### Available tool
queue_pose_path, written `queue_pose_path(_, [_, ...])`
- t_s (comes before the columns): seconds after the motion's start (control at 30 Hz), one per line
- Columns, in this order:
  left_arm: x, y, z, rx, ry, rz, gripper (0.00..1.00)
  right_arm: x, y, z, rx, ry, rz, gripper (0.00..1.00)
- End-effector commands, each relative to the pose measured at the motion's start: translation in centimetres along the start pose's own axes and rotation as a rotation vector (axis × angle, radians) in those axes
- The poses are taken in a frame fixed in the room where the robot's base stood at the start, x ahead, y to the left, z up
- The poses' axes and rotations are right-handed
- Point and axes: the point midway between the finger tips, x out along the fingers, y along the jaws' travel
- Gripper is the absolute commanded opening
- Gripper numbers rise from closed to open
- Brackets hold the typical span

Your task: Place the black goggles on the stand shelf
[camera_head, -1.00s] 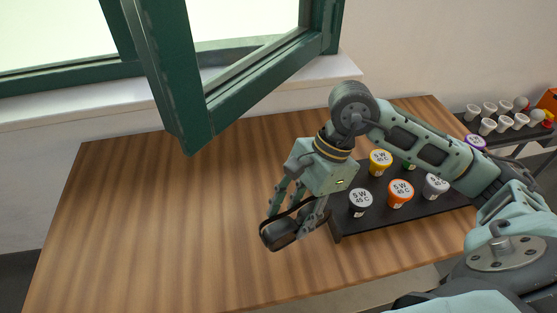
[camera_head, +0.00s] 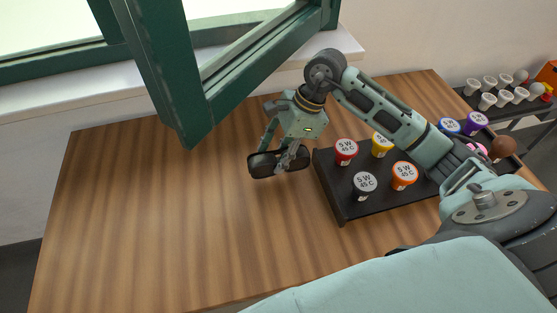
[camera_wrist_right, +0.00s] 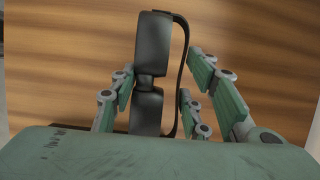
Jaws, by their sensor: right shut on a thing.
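The black goggles (camera_head: 264,165) are in my right gripper (camera_head: 285,160), left of the black tray in the head view. In the right wrist view the goggles (camera_wrist_right: 149,80) sit between the fingers of my right gripper (camera_wrist_right: 158,98), with the strap curving on the right. The gripper is shut on them and they appear to be above the wooden table (camera_head: 160,220). The stand shelf cannot be clearly identified in these views. My left gripper is not in view.
A black tray (camera_head: 345,208) holds several coloured bulbs labelled 5 W 45 C. A green window frame (camera_head: 180,90) juts over the table's back. A dark rack (camera_head: 505,118) with white bulbs stands at the far right. The table's left half is clear.

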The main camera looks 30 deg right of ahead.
Motion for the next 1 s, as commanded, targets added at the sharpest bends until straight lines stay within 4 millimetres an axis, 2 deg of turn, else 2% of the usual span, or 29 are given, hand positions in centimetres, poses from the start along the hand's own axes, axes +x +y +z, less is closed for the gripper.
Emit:
queue_pose_path(0.13, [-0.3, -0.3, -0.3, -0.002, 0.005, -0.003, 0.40, 0.8, -0.2, -0.3, 0.000, -0.001, 0.002, 0.17])
queue_pose_path(0.37, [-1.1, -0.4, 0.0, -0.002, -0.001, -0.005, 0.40, 3.6, -0.1, -1.5, 0.001, -0.001, 0.001, 0.17])
queue_pose_path(0.73, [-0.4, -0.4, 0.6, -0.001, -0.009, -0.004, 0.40, 4.2, -0.2, -1.8, -0.002, 0.000, -0.002, 0.17])
queue_pose_path(0.77, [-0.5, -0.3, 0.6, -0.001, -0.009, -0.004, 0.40, 4.2, -0.2, -1.8, -0.002, 0.000, -0.002, 0.44])
queue_pose_path(0.97, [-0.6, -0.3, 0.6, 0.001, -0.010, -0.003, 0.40, 4.0, -0.2, -1.7, -0.001, 0.000, -0.001, 0.61])
queue_pose_path(1.0, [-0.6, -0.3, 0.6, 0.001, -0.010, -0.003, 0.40, 4.0, -0.2, -1.7, -0.001, 0.000, -0.001, 0.62])
